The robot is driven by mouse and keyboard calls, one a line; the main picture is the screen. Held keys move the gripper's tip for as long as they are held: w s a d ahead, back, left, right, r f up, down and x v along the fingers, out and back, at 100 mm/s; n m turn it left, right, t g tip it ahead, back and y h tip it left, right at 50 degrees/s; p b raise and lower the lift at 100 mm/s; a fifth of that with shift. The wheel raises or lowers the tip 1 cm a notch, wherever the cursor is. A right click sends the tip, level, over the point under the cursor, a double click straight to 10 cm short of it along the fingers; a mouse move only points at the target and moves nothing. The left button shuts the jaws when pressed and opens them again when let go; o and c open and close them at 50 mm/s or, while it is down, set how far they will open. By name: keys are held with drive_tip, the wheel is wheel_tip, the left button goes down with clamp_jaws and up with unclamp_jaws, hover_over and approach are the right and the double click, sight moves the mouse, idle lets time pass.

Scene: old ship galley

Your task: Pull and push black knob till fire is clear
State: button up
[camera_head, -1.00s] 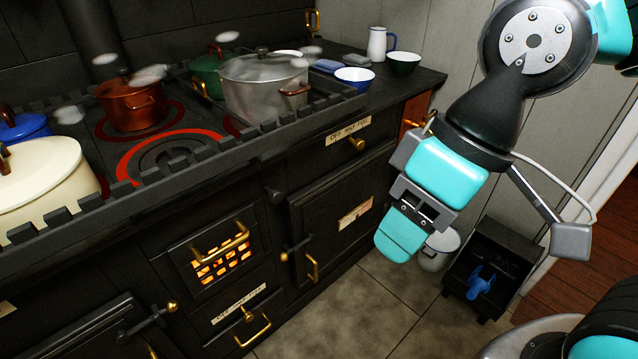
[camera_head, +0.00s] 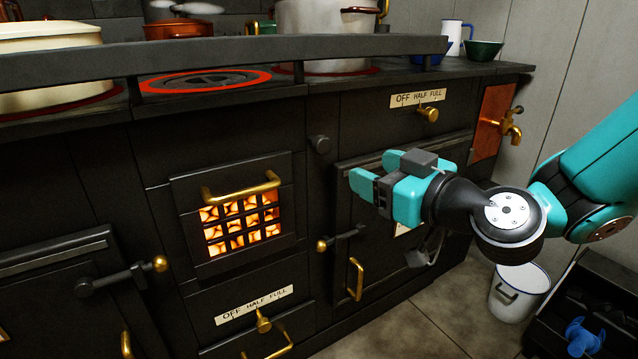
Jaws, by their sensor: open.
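The black knob (camera_head: 320,144) sticks out of the dark stove front, to the upper right of the fire door. The fire (camera_head: 240,222) glows orange through the square grate of that door, below a brass handle (camera_head: 241,188). My gripper (camera_head: 374,172) is open and empty. It points left in front of the oven door, to the right of the knob and a little lower in the picture. It is apart from the knob in the picture; the depth between them is hard to tell.
A brass slider knob (camera_head: 428,113) sits by the upper "OFF HALF FULL" label, another (camera_head: 263,324) by the lower one. A dark rail (camera_head: 230,53) runs along the stove top before the pots. A latch (camera_head: 342,238) juts out below the black knob. A bucket (camera_head: 517,292) stands right.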

drive_tip(key=f, duration=0.2)
drive_tip(key=t+p, duration=0.1)
drive_tip(key=p, duration=0.5)
approach(325, 147)
drive_tip(key=w+a+r, duration=0.1)
drive_tip(key=w+a, duration=0.1)
drive_tip(key=shift+m+h, duration=0.3)
drive_tip(key=x, duration=0.2)
drive_tip(key=p+x, duration=0.1)
drive_tip(key=x, duration=0.2)
drive_tip(key=p+x, duration=0.1)
drive_tip(key=x, duration=0.2)
drive_tip(key=shift+f, duration=0.3)
drive_tip(key=shift+w+a, duration=0.35)
drive_tip(key=shift+w, duration=0.3)
drive_tip(key=shift+c, duration=0.4)
